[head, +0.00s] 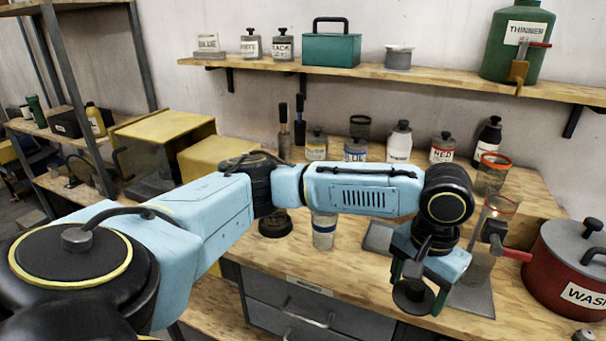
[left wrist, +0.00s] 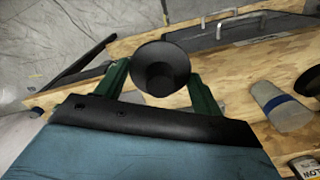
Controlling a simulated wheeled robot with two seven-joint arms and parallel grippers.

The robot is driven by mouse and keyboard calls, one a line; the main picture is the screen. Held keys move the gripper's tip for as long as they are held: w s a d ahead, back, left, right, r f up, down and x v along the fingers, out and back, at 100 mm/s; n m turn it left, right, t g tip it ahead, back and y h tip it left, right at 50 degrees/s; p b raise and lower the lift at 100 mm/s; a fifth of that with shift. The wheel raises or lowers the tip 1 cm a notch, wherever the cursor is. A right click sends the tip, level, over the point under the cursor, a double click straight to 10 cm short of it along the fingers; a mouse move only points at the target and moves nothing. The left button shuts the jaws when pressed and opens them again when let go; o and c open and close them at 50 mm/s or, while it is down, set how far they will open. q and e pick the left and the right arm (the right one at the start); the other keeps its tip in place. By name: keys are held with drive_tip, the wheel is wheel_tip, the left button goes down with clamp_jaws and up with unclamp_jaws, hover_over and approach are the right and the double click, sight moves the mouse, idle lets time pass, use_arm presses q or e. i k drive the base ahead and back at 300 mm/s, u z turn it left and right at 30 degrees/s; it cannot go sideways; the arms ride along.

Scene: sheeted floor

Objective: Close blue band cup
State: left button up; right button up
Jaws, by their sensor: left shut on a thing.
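The blue band cup (head: 323,238) is a pale cup with a blue stripe, standing upright on the wooden bench, partly behind my left arm in the head view. It also shows at the right of the left wrist view (left wrist: 282,106). My left gripper (head: 417,284) is shut on a black round lid with a knob (head: 411,299), held near the bench's front edge, to the right of the cup and apart from it. In the left wrist view the lid (left wrist: 161,62) sits between the green fingers (left wrist: 158,86). The cup's top is partly hidden by my arm. My right gripper is out of view.
A dark round piece (head: 275,223) lies left of the cup. Labelled jars (head: 355,150) stand at the back. A clear container with an orange rim (head: 498,206) and a red pot (head: 570,268) stand right. Grey drawers (head: 300,309) are below.

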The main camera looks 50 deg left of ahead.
sight(324, 225)
drive_tip(key=u, duration=0.55)
drive_tip(key=k, duration=1.2)
drive_tip(key=u, duration=1)
drive_tip(key=i, duration=1.5)
drive_tip(key=z, duration=0.6)
